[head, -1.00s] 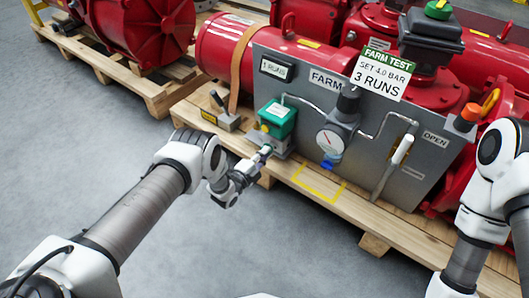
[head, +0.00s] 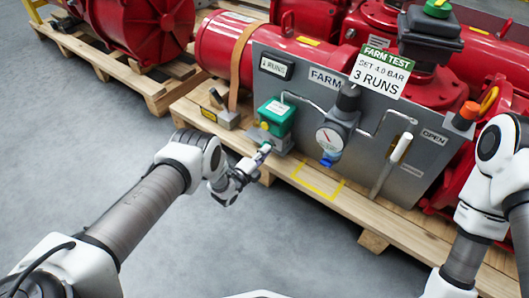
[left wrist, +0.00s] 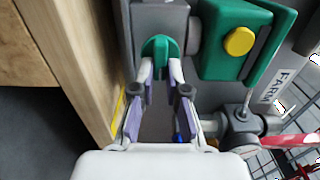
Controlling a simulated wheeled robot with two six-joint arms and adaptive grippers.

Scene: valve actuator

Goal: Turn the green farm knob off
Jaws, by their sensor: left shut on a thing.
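The green farm knob (left wrist: 160,50) sticks out from a grey block at the top of the left wrist view. My left gripper (left wrist: 161,70) has a fingertip on each side of it and is shut on it. In the head view my left gripper (head: 260,156) is at the low front of the grey block, below the green box (head: 277,115), and mostly hides the knob there. The green box with its yellow button (left wrist: 239,41) is right beside the knob in the wrist view. My right arm shows at the right edge of the head view, but its gripper does not show.
The grey FARM panel (head: 300,100) carries a gauge (head: 329,138) and a white-handled lever (head: 400,150). A small switch lever (head: 218,106) stands left of the green box. The wooden pallet (head: 375,241) lies below; open floor is in front. Red machinery stands behind.

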